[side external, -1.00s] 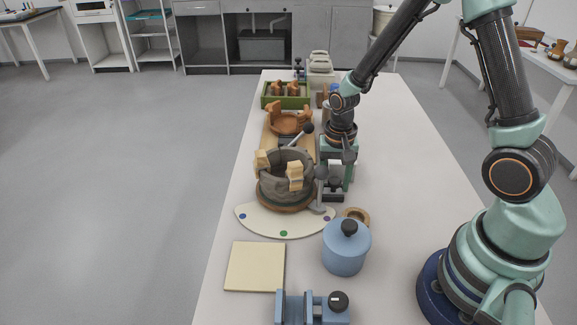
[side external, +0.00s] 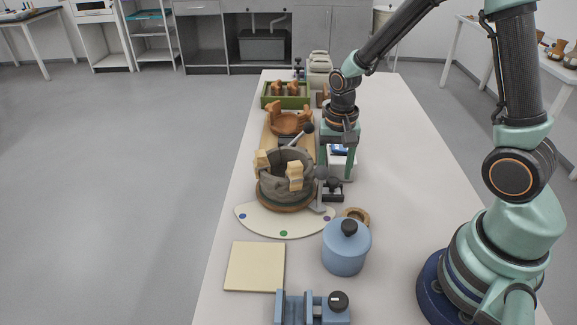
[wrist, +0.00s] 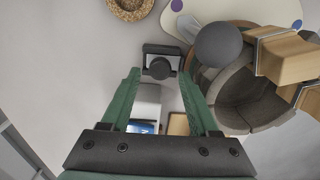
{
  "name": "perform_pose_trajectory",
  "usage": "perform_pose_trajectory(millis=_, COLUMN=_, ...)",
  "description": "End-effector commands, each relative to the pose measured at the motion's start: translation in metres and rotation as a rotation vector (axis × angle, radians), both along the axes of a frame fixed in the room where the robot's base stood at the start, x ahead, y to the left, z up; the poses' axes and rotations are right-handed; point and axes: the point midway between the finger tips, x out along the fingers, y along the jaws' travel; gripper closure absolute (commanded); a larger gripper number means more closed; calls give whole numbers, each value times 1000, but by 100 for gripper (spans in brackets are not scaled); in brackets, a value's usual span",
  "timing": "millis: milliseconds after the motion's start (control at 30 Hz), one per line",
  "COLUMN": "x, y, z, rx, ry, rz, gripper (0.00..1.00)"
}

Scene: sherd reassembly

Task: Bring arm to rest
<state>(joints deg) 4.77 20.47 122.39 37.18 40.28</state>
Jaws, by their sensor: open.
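My gripper (side external: 337,172) hangs from the arm over the right side of the work area, to the right of the grey pot. Its two green fingers are spread apart; in the wrist view the gripper (wrist: 158,76) is open with nothing held. A white device with a blue panel (side external: 341,157) shows between and behind the fingers, and also in the wrist view (wrist: 146,106). The grey pot (side external: 284,182) has wooden clamp blocks on its rim and sits on a brown ring base.
A black-knobbed stand (side external: 333,190) is close to the gripper. A blue lidded jar (side external: 346,254), a cork ring (side external: 356,215), a pale palette (side external: 262,224) and a cream board (side external: 255,268) lie nearer. A green tray (side external: 286,103) is farther back. The table (side external: 408,170) is clear right of the gripper.

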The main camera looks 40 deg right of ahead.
Motion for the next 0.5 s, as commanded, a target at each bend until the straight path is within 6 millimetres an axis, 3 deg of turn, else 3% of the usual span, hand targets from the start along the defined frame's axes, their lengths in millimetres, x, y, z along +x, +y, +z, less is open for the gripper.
perform_pose_trajectory(millis=200, x=0, y=0, z=13, rx=-1, ry=-2, rz=1, gripper=39)
perform_pose_trajectory(millis=500, x=0, y=0, z=14, rx=0, ry=0, rz=1, gripper=39)
